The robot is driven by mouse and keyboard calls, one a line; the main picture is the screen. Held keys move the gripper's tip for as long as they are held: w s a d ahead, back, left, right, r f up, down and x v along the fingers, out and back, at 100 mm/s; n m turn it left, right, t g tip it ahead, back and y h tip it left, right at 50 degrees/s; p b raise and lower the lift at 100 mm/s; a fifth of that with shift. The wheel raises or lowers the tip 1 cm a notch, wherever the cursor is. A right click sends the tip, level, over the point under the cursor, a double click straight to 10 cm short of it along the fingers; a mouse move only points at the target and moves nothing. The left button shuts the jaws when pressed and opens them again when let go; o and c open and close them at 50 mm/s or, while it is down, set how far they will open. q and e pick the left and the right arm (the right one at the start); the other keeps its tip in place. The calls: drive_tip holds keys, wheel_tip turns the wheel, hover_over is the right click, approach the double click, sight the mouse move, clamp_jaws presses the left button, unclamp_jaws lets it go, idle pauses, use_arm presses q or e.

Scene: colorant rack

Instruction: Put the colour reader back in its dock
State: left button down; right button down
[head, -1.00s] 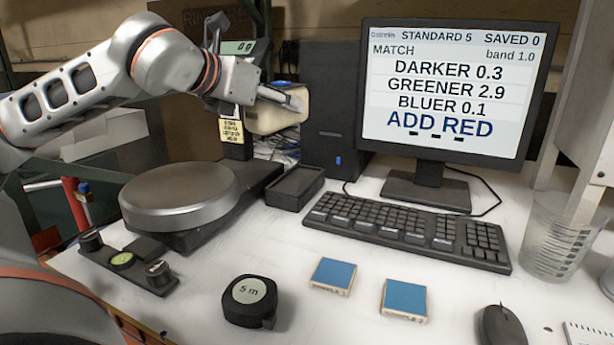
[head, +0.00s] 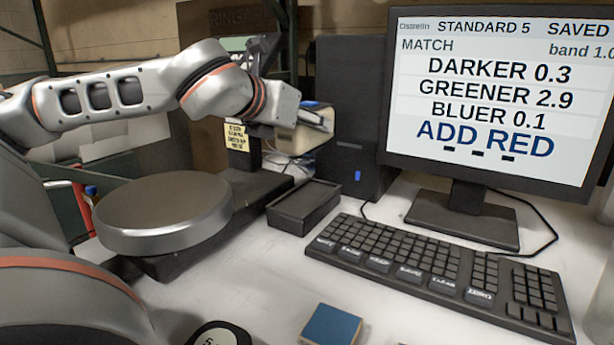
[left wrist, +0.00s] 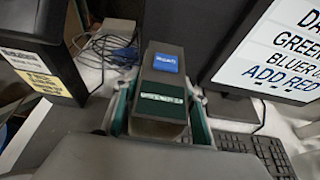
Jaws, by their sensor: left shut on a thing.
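The colour reader (left wrist: 160,78) is a dark block with a blue button and a green label on top, seen in the left wrist view. My left gripper (left wrist: 160,112) is shut on it, one finger along each side. In the head view, the left gripper (head: 318,120) holds the reader (head: 303,142), whose pale side shows, in the air in front of the computer tower. A black shallow open tray (head: 303,207), apparently the dock, sits empty on the table below, left of the keyboard. My right gripper is not in view.
A round metal-topped stand (head: 165,210) is left of the tray. The black tower (head: 350,110), monitor (head: 490,190) and keyboard (head: 420,262) are behind and right. A blue tile (head: 332,326) and tape measure (head: 218,334) lie in front. White table between them is clear.

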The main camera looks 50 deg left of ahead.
use_arm(q)
wheel_tip(320, 180, down, 11)
drive_tip(key=shift+r, duration=0.15)
drive_tip(key=c, duration=1.2)
unclamp_jaws()
